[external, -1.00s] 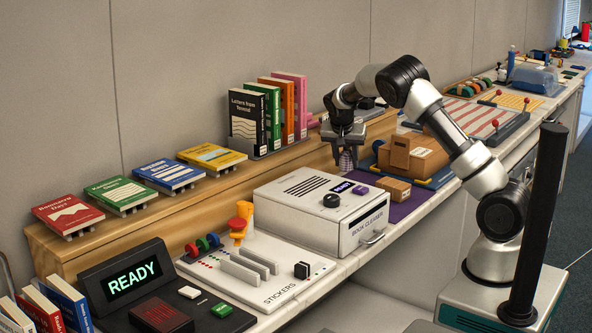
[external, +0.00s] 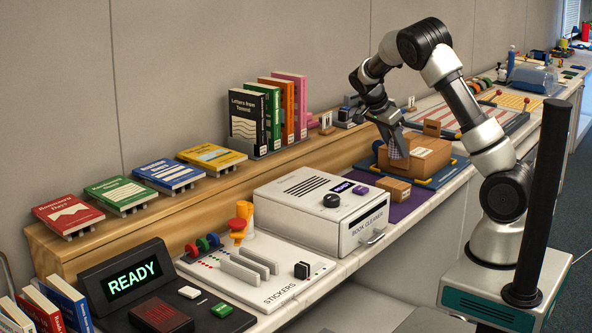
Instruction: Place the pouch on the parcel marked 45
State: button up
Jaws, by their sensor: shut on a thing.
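The larger cardboard parcel (external: 428,158) sits on a blue mat (external: 446,176). A smaller parcel (external: 393,189) lies on the purple mat in front, and another small box (external: 432,128) shows behind the large one. No marking 45 can be read on any parcel at this size. Whether the pouch touches the large parcel cannot be told.
The white book cleaner (external: 322,212) stands left of the parcels on the counter. A purple mat (external: 408,209) lies around the small parcel. A wooden shelf (external: 215,189) with upright books (external: 290,104) runs along the wall. A striped board (external: 480,120) lies to the right.

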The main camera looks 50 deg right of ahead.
notch_tip(320, 180, down, 8)
jog(key=shift+r+b, duration=0.1)
jog(key=shift+b, duration=0.4)
jog(key=shift+f, duration=0.25)
jog(key=o, duration=1)
jog(key=shift+r, duration=0.1)
jog(key=shift+o, duration=0.2)
